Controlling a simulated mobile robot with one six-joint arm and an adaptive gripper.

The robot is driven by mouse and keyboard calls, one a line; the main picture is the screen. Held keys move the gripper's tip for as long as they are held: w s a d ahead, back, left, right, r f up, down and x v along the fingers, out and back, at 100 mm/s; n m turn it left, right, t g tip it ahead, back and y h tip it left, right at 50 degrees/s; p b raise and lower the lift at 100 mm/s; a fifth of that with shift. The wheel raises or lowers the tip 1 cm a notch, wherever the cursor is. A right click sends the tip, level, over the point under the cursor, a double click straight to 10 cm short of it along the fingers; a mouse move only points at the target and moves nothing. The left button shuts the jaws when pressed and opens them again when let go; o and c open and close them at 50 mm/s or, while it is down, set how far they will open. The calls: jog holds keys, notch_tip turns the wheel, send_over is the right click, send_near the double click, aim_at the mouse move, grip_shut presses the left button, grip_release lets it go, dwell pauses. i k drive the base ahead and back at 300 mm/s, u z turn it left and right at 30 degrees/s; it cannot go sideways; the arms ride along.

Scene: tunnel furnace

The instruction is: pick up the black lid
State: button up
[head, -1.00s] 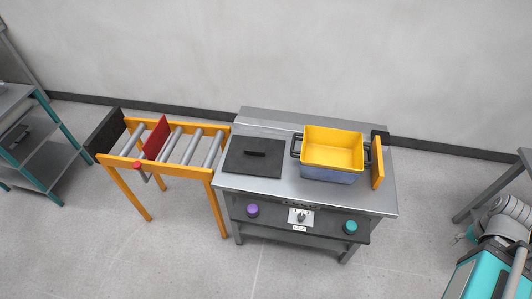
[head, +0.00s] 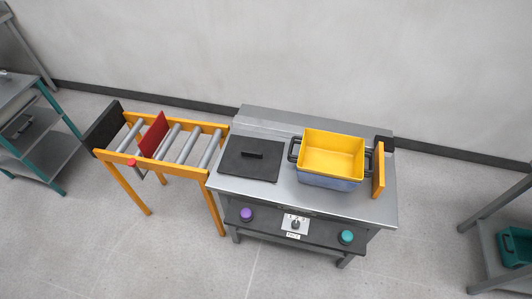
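The black lid (head: 251,163) is a flat dark square with a raised bar handle (head: 252,155) on top. It lies flat on the left part of the grey metal workbench (head: 310,201). To its right stands an open box (head: 332,158), yellow inside and blue-grey outside, with dark side handles. My gripper is not in the head view.
An orange roller conveyor (head: 183,148) with a red plate (head: 153,134) adjoins the bench's left side. An orange upright panel (head: 378,170) stands right of the box. Shelves stand at far left (head: 45,150) and far right (head: 485,240). Floor in front is clear.

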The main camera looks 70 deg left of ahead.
aim_at(248, 157)
jog(key=z, duration=0.75)
jog(key=k, duration=2.2)
jog(key=u, duration=1.15)
